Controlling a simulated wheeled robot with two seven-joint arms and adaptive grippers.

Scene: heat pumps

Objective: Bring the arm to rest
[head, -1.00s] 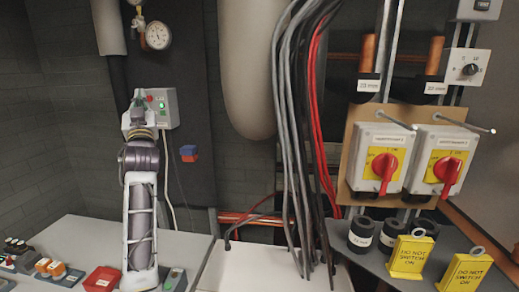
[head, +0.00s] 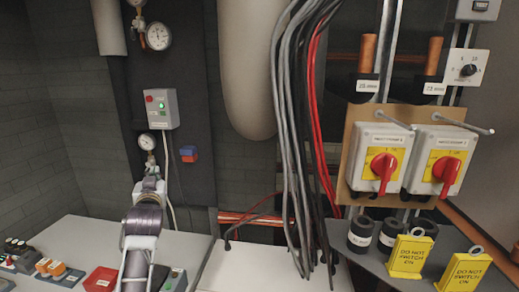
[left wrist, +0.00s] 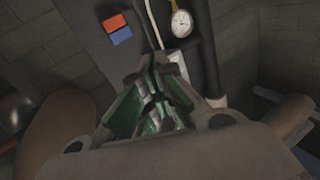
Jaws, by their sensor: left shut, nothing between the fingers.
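My left arm rises from the bottom of the head view, in front of the grey bench. Its gripper (head: 151,172) is below the small lower gauge (head: 147,141) and the grey button box (head: 161,109), apart from the box. In the left wrist view the gripper's fingers (left wrist: 155,97) are together with nothing between them. That view also shows a gauge (left wrist: 181,24) and a red and blue block (left wrist: 118,30) on the dark wall panel. My right gripper is in neither view.
A red tray (head: 100,279) and several small parts lie on the bench left of my arm. Grey and red cables (head: 290,130) hang right of it. Two red-handled switches (head: 384,166) (head: 451,169) and yellow tags (head: 410,256) are at the right.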

